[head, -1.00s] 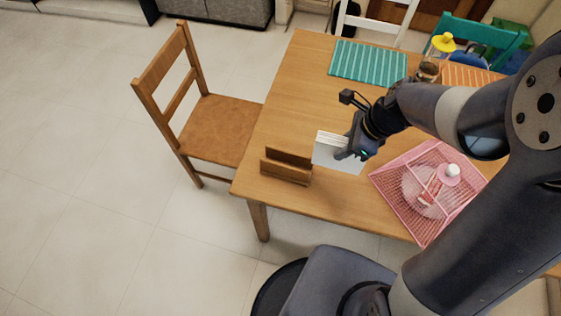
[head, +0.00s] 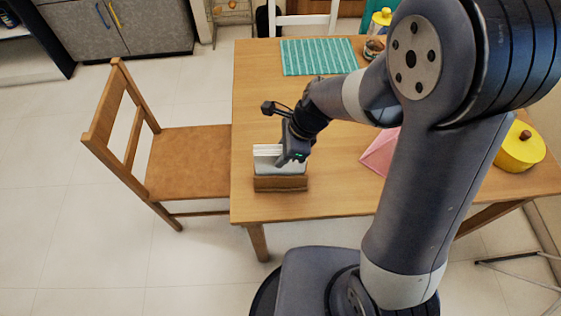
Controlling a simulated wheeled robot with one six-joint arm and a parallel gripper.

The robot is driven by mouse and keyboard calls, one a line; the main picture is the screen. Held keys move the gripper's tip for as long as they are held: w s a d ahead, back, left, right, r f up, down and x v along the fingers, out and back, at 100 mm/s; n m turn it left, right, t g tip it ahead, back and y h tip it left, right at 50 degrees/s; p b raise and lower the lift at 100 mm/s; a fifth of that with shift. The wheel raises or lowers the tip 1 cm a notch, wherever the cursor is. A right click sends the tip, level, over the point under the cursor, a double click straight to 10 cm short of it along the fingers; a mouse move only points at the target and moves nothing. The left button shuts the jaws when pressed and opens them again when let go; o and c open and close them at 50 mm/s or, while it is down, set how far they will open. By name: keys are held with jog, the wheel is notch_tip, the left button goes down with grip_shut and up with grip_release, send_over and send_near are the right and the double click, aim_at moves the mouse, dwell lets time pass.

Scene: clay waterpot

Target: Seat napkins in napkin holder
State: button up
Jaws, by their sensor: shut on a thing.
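The wooden napkin holder (head: 281,184) stands near the front left corner of the table. The white napkins (head: 267,151) are a thin upright stack just above and at the holder, their lower part hidden behind its front panel. My gripper (head: 284,160) is shut on the napkins at their right side, close above the holder. I cannot tell how deep the napkins sit between the panels.
The wooden table (head: 340,198) has clear room around the holder. A pink mesh cover (head: 380,152) is partly hidden behind my arm. A teal striped placemat (head: 318,57) lies at the back. A yellow pot (head: 520,148) is at the right. A wooden chair (head: 190,160) stands left.

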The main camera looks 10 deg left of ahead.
jog(key=shift+f, duration=1.85)
jog(key=shift+b, duration=0.3)
jog(key=shift+f, duration=0.2)
jog(key=o, duration=1)
jog(key=shift+r, duration=0.1)
jog(key=shift+w+d+r, duration=0.1)
jog(key=shift+d+r, duration=0.05)
jog(key=shift+r, duration=0.4)
jog(key=p+v, duration=0.1)
jog(key=v, duration=1)
jog(key=shift+d, duration=0.1)
